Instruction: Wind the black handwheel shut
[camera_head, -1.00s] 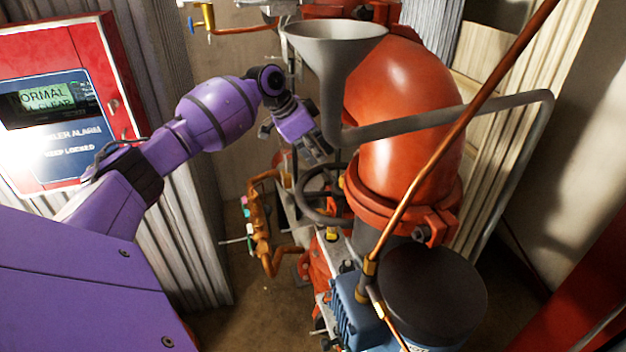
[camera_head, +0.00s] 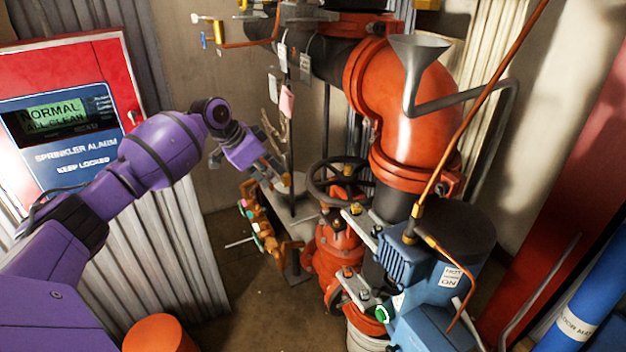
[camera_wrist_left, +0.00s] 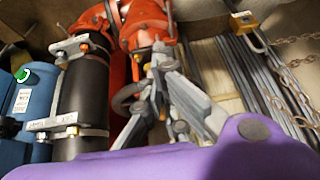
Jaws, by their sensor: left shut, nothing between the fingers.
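The black handwheel (camera_head: 325,201) sits on a red valve body (camera_head: 335,245), below the big red pipe elbow, in the middle of the head view. Part of its dark rim also shows in the left wrist view (camera_wrist_left: 126,97), partly behind my fingers. My left gripper (camera_head: 279,173) is shut and empty. In the head view it appears to the left of the wheel, with a gap in the picture between fingertips and rim. In the left wrist view its grey fingers (camera_wrist_left: 161,55) overlap the wheel's side; I cannot tell the depth between them. My right gripper is not in view.
A grey funnel (camera_head: 418,60) with a bent pipe hangs at the upper right. A blue motor unit (camera_head: 420,275) stands right of the valve. A thin copper pipe (camera_head: 470,130) crosses above it. The red alarm panel (camera_head: 70,110) is at left. Brass pipework (camera_head: 262,225) lies below my gripper.

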